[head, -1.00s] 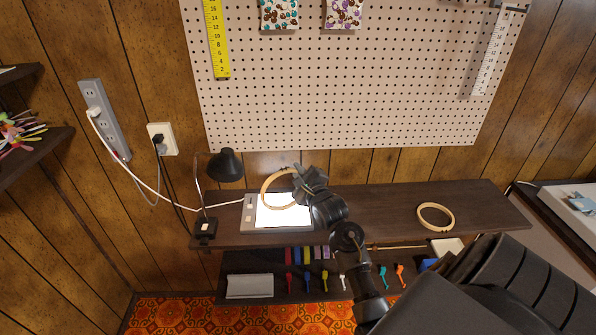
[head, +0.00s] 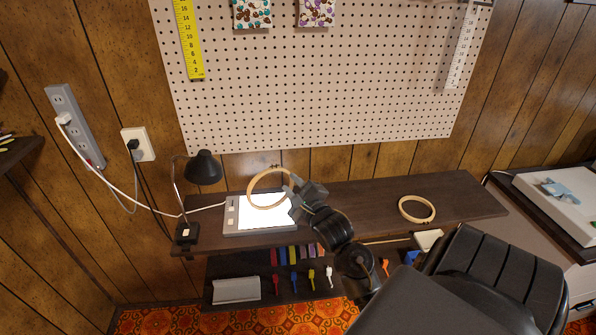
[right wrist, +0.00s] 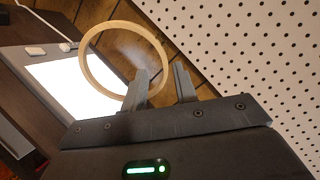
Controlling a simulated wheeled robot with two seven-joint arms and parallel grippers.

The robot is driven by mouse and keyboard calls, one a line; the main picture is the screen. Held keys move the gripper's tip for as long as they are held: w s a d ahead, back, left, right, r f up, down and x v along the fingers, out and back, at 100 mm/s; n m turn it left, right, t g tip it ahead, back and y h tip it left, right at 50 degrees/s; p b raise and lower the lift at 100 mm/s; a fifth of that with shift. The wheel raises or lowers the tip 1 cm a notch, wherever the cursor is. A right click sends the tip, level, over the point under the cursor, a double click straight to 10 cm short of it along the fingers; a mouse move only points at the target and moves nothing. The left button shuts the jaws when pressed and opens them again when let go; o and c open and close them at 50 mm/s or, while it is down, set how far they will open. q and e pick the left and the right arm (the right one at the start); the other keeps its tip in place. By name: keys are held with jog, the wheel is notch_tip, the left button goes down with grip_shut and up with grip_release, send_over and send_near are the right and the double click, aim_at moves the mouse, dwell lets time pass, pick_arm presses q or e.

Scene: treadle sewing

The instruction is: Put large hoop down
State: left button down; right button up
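The large hoop (head: 252,197) is a pale wooden ring. It is in my right gripper (head: 298,196), held by the right side of its rim. It looks tilted and raised over the lit white tablet (head: 262,212) on the dark shelf (head: 350,209). In the right wrist view, the hoop (right wrist: 88,70) reaches up and left from the two fingers (right wrist: 161,84), with its rim passing by them. The exact contact is hard to see. A smaller wooden hoop (head: 402,212) lies flat on the shelf to the right. My left gripper is out of view.
A pegboard (head: 320,100) rises behind the shelf. The shelf is bare between the tablet and the smaller hoop. Coloured items lie on the lower shelf (head: 290,290).

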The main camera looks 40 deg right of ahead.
jog(key=v, duration=0.3)
jog(key=shift+s, duration=0.1)
dwell(0.5)
